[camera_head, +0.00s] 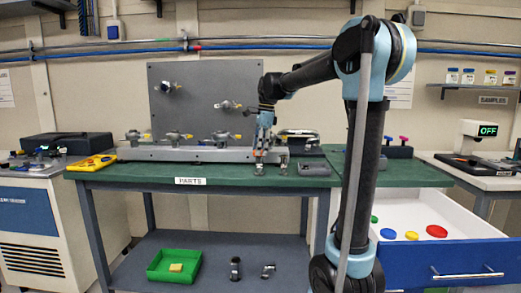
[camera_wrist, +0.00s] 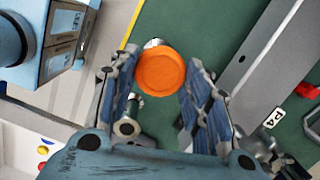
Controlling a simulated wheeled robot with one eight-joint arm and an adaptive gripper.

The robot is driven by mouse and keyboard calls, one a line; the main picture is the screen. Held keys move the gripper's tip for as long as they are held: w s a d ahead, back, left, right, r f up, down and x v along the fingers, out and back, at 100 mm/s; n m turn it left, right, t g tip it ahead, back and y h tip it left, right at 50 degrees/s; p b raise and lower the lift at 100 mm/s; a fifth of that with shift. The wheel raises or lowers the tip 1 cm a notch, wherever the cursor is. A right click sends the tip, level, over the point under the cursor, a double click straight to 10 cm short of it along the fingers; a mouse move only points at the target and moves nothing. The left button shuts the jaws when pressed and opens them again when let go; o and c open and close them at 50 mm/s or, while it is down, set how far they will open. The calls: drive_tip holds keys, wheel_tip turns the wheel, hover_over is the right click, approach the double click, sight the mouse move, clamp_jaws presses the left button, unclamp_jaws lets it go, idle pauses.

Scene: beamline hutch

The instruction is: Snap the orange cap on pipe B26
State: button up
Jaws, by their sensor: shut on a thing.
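The orange cap (camera_wrist: 161,71) is a round disc between the two fingers of my gripper (camera_wrist: 158,80) in the wrist view, its flat face towards the camera. My gripper is shut on it. A silver metal pipe end (camera_wrist: 153,43) shows just past the cap's edge; I cannot tell whether the cap touches it. In the head view my gripper (camera_head: 271,168) is low over the green bench (camera_head: 225,175), by the right end of the grey rail; the cap is not clear there. No B26 label is readable, so I cannot tell which pipe is B26.
The grey rail (camera_wrist: 262,65) with a P4 tag lies close on the right in the wrist view. A grey panel (camera_head: 205,85) with fittings stands behind. An open drawer (camera_head: 470,221) at right holds several coloured caps. A green bin (camera_head: 176,266) is on the lower shelf.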

drive_tip(key=shift+f, duration=0.1)
drive_tip(key=o, duration=0.8)
